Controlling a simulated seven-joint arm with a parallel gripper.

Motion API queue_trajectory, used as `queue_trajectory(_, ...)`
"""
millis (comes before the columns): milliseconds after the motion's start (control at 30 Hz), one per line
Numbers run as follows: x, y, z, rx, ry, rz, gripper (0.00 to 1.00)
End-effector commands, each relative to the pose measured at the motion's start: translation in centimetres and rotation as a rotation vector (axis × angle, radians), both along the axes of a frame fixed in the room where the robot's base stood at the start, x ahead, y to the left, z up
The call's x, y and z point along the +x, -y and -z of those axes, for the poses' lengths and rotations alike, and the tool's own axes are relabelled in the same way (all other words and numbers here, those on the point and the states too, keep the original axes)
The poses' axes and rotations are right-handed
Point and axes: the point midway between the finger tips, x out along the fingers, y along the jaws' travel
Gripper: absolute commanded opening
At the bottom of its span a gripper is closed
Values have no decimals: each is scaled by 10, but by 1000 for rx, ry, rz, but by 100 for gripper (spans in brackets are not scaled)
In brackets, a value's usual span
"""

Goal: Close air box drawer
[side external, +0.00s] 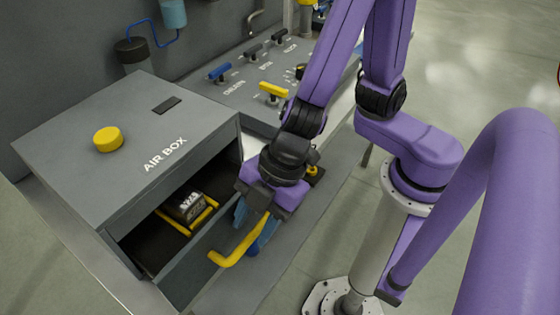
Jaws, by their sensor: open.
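The grey air box (110,150) stands at the left with a yellow button on top. Its drawer (190,272) is pulled partly out at the front. Inside the drawer lies a dark block with yellow rails (187,209). The drawer's yellow handle (238,245) sticks out from the drawer front. My gripper (254,222) is open and points down at the drawer front, right beside the handle. Its blue fingers are partly hidden behind the handle, and I cannot tell whether they touch it.
A sloped control panel (235,100) with blue, yellow and black levers stands behind the box. A blue cup-like container (173,13) with a hose is at the back wall. A purple curved arm part fills the right foreground. Open floor (475,60) lies at the back right.

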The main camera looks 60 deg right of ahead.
Motion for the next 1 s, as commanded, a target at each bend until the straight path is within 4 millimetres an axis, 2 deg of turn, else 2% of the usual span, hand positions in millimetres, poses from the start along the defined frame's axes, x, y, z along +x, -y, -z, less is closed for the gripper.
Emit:
queue_trajectory(467, -9, 18, -44, 7, -3, -2, 42)
queue_trajectory(1000, -23, 50, -119, 6, -4, -4, 42)
